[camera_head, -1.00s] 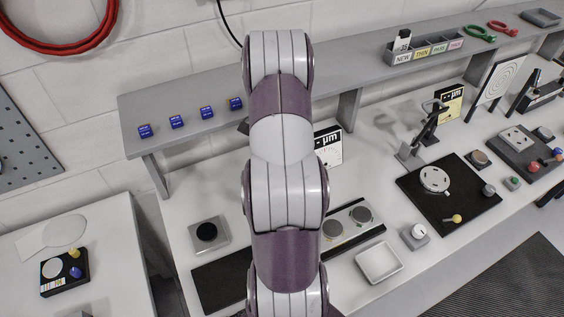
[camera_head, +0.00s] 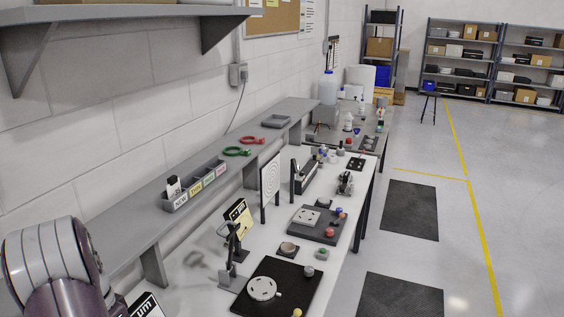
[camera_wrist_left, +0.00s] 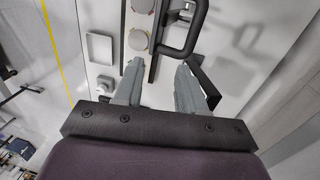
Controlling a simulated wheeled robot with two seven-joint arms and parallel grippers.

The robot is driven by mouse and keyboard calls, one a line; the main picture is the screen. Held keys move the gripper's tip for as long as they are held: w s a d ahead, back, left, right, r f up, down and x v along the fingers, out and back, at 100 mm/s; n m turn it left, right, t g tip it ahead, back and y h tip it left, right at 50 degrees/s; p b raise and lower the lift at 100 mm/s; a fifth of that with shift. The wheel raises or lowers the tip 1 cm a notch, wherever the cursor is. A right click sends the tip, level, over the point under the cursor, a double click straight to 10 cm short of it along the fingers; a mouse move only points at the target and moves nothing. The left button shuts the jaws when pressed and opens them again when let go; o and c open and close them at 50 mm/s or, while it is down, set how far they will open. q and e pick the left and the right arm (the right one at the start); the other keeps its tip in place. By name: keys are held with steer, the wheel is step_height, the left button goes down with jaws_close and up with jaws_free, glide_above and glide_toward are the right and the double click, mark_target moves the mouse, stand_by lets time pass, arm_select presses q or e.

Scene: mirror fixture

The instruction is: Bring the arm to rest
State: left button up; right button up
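The task names only the arm. One of my arms, white and purple, shows at the lower left corner of the head view; its gripper is outside that view. In the left wrist view, my left gripper (camera_wrist_left: 158,76) has its two grey fingers spread apart with nothing visible between them. It is above a white bench top (camera_wrist_left: 105,18). A black handle-like bar (camera_wrist_left: 186,42) shows just beyond the fingertips; I cannot tell how far below them it is. My right gripper is in neither view.
In the head view, a grey shelf (camera_head: 134,229) runs along the wall above the bench, bearing a labelled bin (camera_head: 196,187). A black mat with a white disc (camera_head: 262,288) and a small stand (camera_head: 233,262) are on the bench. Floor (camera_head: 490,190) is open at right.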

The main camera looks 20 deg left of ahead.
arm_select(q)
steer(key=w+d+f+y+b, duration=0.1)
steer(key=w+d+f+b, duration=0.15)
steer(key=d, duration=0.45)
steer(key=w+d+f+b, duration=0.1)
steer(key=d+f+b, duration=0.3)
steer(key=d, duration=0.2)
steer(key=w+d+f+y+b, duration=0.1)
steer(key=w+d+f+b, duration=0.15)
steer(key=d, duration=0.45)
steer(key=s+d+f+t+b, duration=0.1)
steer(key=s+d+f+b, duration=0.1)
steer(key=d, duration=0.3)
steer(key=s+d+f+b, duration=0.2)
steer(key=s+d+b, duration=0.1)
steer(key=d, duration=0.3)
steer(key=shift+s+n+t, duration=0.2)
steer(key=shift+n+t, duration=0.1)
steer(key=shift+t, duration=0.1)
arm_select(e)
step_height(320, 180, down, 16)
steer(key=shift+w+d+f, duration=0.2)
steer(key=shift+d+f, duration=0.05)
arm_select(q)
steer(key=shift+s+a, duration=0.1)
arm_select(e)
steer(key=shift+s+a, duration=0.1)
arm_select(q)
steer(key=shift+f, duration=0.1)
